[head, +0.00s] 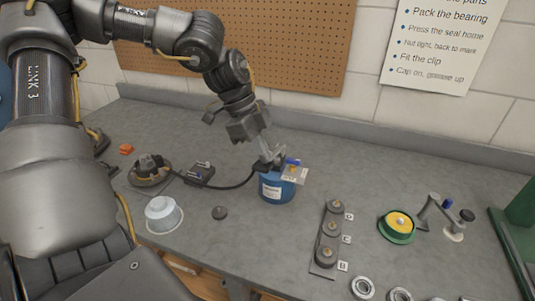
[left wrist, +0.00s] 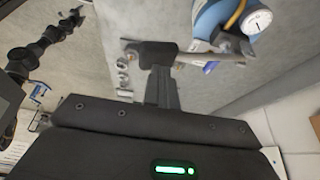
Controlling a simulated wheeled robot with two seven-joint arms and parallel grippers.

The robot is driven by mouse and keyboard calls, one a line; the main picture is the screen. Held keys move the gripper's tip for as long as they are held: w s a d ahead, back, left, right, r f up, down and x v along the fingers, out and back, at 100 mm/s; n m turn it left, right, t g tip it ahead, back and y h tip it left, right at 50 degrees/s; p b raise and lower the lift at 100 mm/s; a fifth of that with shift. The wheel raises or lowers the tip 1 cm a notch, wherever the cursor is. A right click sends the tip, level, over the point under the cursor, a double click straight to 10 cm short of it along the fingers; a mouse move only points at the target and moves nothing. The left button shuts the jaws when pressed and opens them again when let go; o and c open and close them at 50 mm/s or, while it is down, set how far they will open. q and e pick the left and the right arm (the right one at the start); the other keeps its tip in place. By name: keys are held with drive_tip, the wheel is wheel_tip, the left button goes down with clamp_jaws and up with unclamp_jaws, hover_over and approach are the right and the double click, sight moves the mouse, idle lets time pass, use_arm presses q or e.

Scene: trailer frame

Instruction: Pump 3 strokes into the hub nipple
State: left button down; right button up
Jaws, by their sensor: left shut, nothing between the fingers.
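The blue pump can (head: 277,190) stands on the grey bench in the middle of the head view, with a white label and a small yellow-and-white tag by its top. A black hose (head: 235,185) runs left from it towards a dark round hub (head: 150,170) on a base. The nipple is too small to make out. My left gripper (head: 270,163) is shut and empty, down at the top of the can, close to its lever. In the left wrist view a metal bar (left wrist: 212,57) lies beside the fingertips; I cannot tell whether they touch. My right gripper is not in view.
A white tub (head: 163,215) and a dark cap (head: 219,213) stand left of the can. To its right are a rack of round parts (head: 330,240), a green-rimmed yellow dish (head: 398,226) and a green machine (head: 520,235). A pegboard (head: 270,40) hangs behind.

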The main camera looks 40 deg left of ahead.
sight(256, 162)
use_arm(q)
drive_tip(key=shift+f, duration=0.1)
drive_tip(key=shift+s+d+f+b, duration=0.1)
drive_tip(key=shift+s+f+b, duration=0.05)
drive_tip(key=shift+f+b, duration=0.4)
drive_tip(key=shift+s+f+b, duration=0.15)
drive_tip(key=shift+f+b, duration=0.4)
drive_tip(key=shift+f, duration=0.15)
drive_tip(key=shift+s+f+b, duration=0.15)
drive_tip(key=shift+f+b, duration=0.8)
drive_tip(key=shift+s+a+f, duration=0.1)
drive_tip(key=shift+a+f, duration=0.15)
drive_tip(key=shift+f+b, duration=0.1)
drive_tip(key=shift+b, duration=0.2)
